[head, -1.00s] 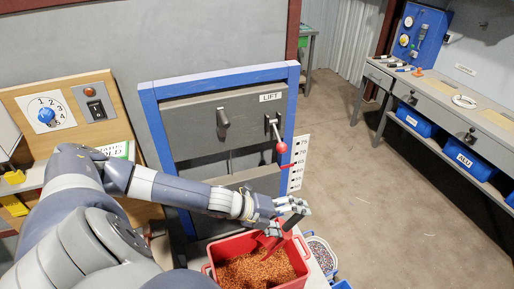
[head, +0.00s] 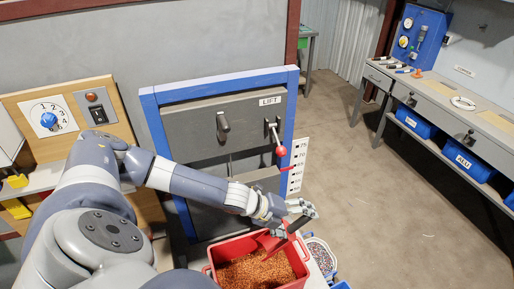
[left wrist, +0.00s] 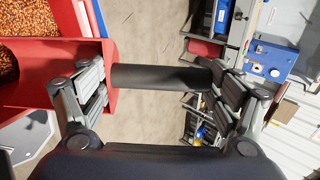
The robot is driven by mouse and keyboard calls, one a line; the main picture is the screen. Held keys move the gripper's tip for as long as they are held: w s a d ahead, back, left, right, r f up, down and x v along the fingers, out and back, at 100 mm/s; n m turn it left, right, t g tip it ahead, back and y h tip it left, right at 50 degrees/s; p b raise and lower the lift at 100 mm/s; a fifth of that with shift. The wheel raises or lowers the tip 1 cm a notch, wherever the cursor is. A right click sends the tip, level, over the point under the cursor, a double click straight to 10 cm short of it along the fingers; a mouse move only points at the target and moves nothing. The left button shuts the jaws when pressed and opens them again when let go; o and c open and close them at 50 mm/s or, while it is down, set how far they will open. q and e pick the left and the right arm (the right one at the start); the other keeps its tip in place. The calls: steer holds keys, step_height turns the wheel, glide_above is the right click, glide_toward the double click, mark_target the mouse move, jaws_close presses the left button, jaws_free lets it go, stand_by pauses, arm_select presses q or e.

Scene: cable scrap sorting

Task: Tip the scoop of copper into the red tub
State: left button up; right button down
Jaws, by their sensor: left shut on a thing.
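The red tub (head: 306,271) stands at the bottom middle of the head view, with copper granules inside. The red scoop (head: 272,243) is tilted over the tub's back right part. My left gripper (head: 300,213) is shut on the scoop's black handle (head: 297,224), above the tub's back right rim. In the left wrist view the handle (left wrist: 160,77) lies across between the fingers. Red scoop surface and copper granules (left wrist: 24,24) show at its left. How much copper is in the scoop cannot be told. My right gripper is not in view.
A bin of mixed scrap (head: 320,255) stands right of the tub. Behind is a blue-framed lift panel (head: 150,110) with a red-knobbed lever (head: 281,151). A workbench (head: 450,95) with blue bins runs along the right. The floor between is clear.

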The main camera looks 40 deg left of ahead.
arm_select(q)
steer(key=shift+w+d+f+g+y, duration=0.3)
steer(key=shift+w+d+g, duration=0.1)
steer(key=shift+w, duration=0.2)
steer(key=shift+w+d+f+g+y, duration=0.2)
steer(key=shift+w+d+f+g, duration=0.15)
steer(key=shift+w, duration=0.2)
steer(key=shift+w+d+f+g+y, duration=0.2)
steer(key=shift+w+g+y, duration=0.05)
steer(key=shift+y, duration=0.05)
steer(key=w+d+f+g+y, duration=0.2)
steer(key=g, duration=0.1)
steer(key=shift+w, duration=0.4)
steer(key=shift+s, duration=0.1)
